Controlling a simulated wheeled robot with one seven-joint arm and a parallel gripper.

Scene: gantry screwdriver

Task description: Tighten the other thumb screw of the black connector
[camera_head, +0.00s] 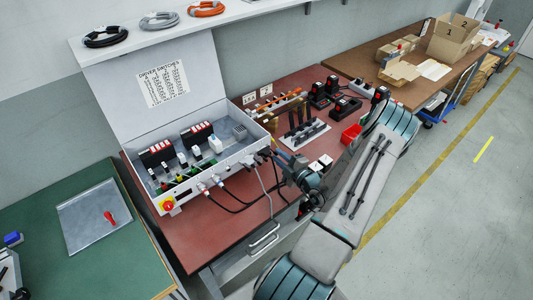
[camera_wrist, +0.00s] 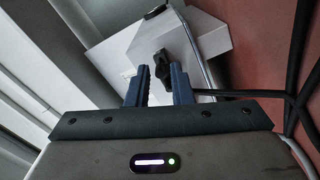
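In the wrist view, the black connector (camera_wrist: 161,66) sits against a pale grey box face, between the two blue fingertips of my gripper (camera_wrist: 160,72). The fingers stand apart. The right finger is very close to the connector, and a gap shows on the left side. I cannot tell whether either finger touches it. The thumb screws are too small and dark to tell apart. In the head view, my gripper (camera_head: 281,164) is at the right end of the open control box's front (camera_head: 228,176); my arm and cables hide the connector there.
Black cables hang from the box front and run at the right of the wrist view (camera_wrist: 294,70). A red-brown bench top (camera_head: 215,237) lies below. A black tool rack (camera_head: 303,134), red bin (camera_head: 351,134) and battery chargers (camera_head: 325,95) stand behind my arm.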

